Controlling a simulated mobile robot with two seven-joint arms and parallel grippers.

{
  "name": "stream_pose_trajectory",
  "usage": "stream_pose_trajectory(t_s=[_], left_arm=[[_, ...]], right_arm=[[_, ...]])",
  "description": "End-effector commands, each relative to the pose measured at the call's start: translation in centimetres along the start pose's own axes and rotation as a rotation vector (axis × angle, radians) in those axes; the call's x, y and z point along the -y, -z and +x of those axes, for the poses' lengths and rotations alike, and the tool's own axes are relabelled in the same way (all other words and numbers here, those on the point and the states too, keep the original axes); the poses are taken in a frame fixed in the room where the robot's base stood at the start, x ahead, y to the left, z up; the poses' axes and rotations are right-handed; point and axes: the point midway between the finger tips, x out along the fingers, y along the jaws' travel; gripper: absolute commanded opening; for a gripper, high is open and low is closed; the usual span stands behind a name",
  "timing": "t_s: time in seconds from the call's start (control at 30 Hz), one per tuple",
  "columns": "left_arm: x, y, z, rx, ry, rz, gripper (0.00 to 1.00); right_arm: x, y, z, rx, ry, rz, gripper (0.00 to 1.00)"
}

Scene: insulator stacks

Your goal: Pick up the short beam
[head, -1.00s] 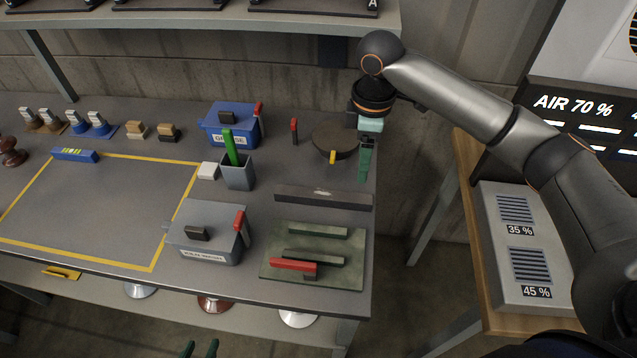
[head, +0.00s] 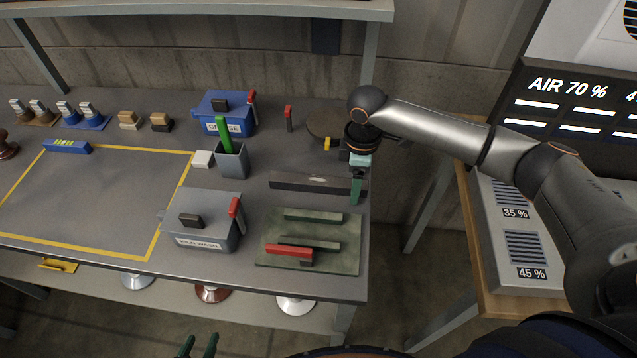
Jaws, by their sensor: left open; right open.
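A dark grey bar (head: 300,183) lies on the bench near its right edge. In front of it is a green mat (head: 335,263) holding a back green bar (head: 313,216), a middle dark green bar (head: 310,243) and a red bar (head: 288,251) with a dark part at its right end. I cannot tell which of these is the short beam. My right gripper (head: 355,198) is open, pointing down at the right end of the dark grey bar and hiding part of it; contact is unclear. My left gripper (head: 199,345) is open and empty at the bottom edge of the view.
A grey lidded box (head: 205,240) stands left of the mat. A blue box (head: 215,105), a grey cup (head: 232,165) with a green item and a round dark disc (head: 322,122) stand further back. The yellow-outlined area (head: 85,205) is clear. A shelf (head: 200,12) hangs above.

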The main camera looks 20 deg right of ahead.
Motion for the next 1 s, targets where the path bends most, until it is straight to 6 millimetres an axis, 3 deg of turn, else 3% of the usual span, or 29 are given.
stream_pose_trajectory(t_s=[0.17, 0.8, 1.0], left_arm=[[0.01, 0.04, 0.0, -0.001, 0.0, 0.0, 0.5], [0.02, 0.06, -0.01, -0.001, 0.0, 0.001, 0.5], [0.02, 0.06, -0.01, -0.001, 0.0, 0.001, 0.5]], right_arm=[[0.01, 0.02, -0.01, 0.0, 0.0, -0.001, 0.71], [0.02, 0.05, -0.05, -0.001, 0.0, -0.001, 0.0], [0.02, 0.05, -0.05, -0.001, 0.0, -0.001, 0.0]])
